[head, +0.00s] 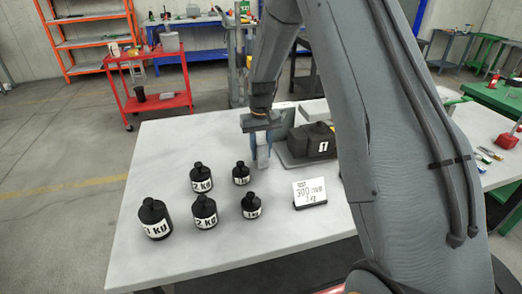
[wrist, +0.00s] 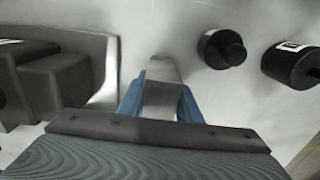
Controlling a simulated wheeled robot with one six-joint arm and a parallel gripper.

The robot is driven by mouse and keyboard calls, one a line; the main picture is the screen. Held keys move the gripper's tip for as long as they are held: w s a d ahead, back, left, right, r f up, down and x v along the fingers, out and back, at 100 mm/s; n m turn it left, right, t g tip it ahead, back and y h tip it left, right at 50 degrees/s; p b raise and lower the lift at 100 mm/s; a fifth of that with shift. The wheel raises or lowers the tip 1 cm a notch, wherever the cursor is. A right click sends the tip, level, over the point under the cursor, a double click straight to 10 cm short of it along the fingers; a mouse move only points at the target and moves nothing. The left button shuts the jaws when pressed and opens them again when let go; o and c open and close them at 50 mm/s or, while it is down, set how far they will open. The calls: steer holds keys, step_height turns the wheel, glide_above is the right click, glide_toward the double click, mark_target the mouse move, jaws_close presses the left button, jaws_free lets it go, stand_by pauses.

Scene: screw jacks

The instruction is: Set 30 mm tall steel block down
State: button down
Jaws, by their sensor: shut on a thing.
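My gripper (head: 262,152) points down over the white table, with its blue fingers shut on a pale steel block (head: 263,155). In the wrist view the block (wrist: 162,95) sits between the two blue fingers (wrist: 161,105). The block is upright and close to the tabletop (head: 150,260). I cannot tell whether its underside touches the table.
A dark jack-like body (head: 312,140) on a grey plate is just right of the gripper. Several black weights (head: 205,212) stand to the left and in front. The table's left side is free.

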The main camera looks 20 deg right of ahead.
stand_by(0.3)
steer(key=c, duration=1.3)
jaws_free()
steer(key=shift+f, duration=0.1)
